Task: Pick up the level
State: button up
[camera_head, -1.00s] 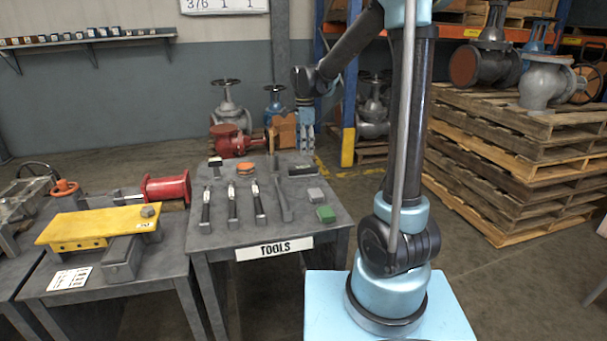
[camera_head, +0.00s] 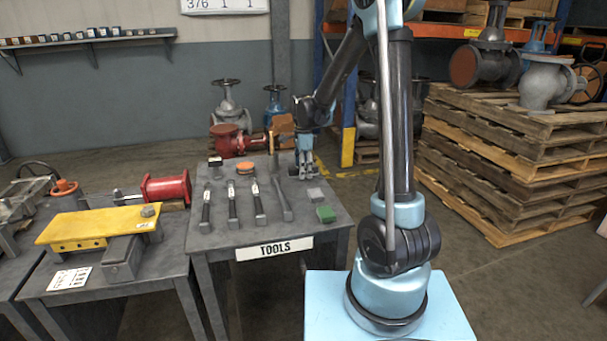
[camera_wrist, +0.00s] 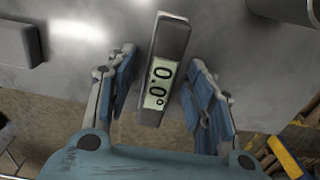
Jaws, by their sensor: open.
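The level is a dark grey bar with a lit display (camera_wrist: 167,62) reading 0.0°. In the wrist view it lies on the table between the two blue-padded fingers of my gripper (camera_wrist: 165,95), slightly tilted in the picture. The fingers stand open on either side, with a gap visible on both sides. In the head view my gripper (camera_head: 303,172) points down over the far right part of the tools table (camera_head: 215,240) and hides most of the level. Whether the fingertips reach the table is hard to tell.
Several hand tools (camera_head: 232,205) lie left of my gripper. A side table (camera_head: 160,275) with a yellow bar stands at left.

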grip_shut()
dwell(0.3)
